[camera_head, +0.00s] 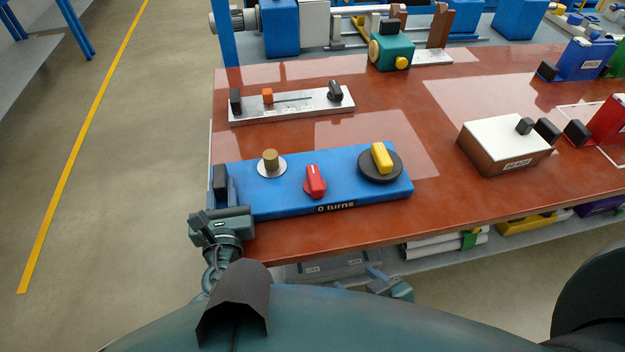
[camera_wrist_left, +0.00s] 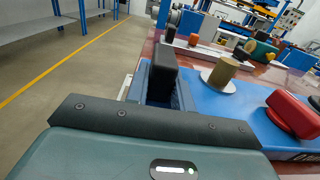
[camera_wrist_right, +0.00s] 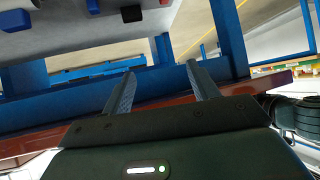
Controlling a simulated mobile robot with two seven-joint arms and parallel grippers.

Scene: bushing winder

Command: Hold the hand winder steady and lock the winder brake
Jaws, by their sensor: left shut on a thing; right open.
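The hand winder is a blue box (camera_head: 335,198) labelled "0 turns" on the near left of the red-brown table. On its top are a brass spool (camera_head: 270,160) on a pale disc, a red knob (camera_head: 315,181), and a yellow handle (camera_head: 382,157) on a black disc. A black grip block (camera_head: 220,181) stands at its left end. My left gripper (camera_head: 220,203) is shut on this block, which also shows between the fingers in the left wrist view (camera_wrist_left: 162,72). My right gripper (camera_head: 378,275) is open and empty below the table's front edge; its spread fingers show in the right wrist view (camera_wrist_right: 160,88).
Behind the winder lies a grey plate (camera_head: 290,112) with an orange slider and black knobs. A white-topped brown box (camera_head: 505,135) stands to the right, near red and blue boxes. A teal device (camera_head: 391,52) sits at the back. Shelves hang under the table.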

